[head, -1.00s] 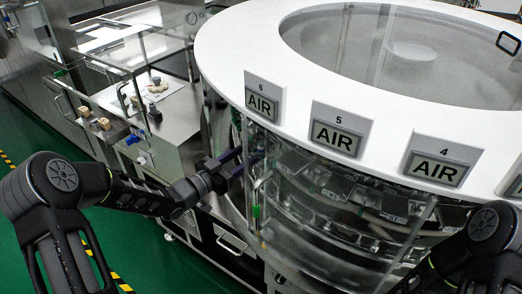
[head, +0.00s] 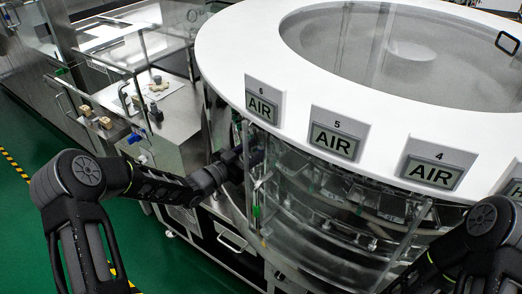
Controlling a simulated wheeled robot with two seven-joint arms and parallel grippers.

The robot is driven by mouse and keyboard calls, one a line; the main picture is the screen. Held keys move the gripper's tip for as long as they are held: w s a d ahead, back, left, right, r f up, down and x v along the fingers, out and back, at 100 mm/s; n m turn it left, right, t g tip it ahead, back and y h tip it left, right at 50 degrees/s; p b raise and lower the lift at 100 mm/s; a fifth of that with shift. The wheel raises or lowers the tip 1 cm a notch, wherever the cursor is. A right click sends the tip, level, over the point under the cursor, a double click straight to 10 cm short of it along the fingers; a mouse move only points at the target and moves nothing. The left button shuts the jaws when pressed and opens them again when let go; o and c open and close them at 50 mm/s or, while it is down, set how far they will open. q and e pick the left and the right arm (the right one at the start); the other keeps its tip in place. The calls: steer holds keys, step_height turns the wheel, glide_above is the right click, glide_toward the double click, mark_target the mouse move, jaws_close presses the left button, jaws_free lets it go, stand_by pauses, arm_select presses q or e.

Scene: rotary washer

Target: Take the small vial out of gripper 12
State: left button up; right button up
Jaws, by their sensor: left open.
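The rotary washer (head: 232,72) is a large round machine with a white top and a clear lower wall. My left gripper (head: 246,154) is open and reaches in at the washer's left side, under the sign marked 6. Its fingers are dark and partly hidden among the washer's parts. I cannot make out the small vial or tell which holder is gripper 12. Only part of my right arm shows at the lower right; its gripper is out of the picture.
Signs reading AIR, numbered 6 (head: 265,101), 5 (head: 337,135) and 4 (head: 436,167), stand along the rim. A steel bench (head: 172,128) with small parts is left of the washer. The green floor (head: 160,262) is clear at lower left.

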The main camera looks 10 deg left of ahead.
arm_select(q)
steer(key=shift+c, duration=0.5)
jaws_close()
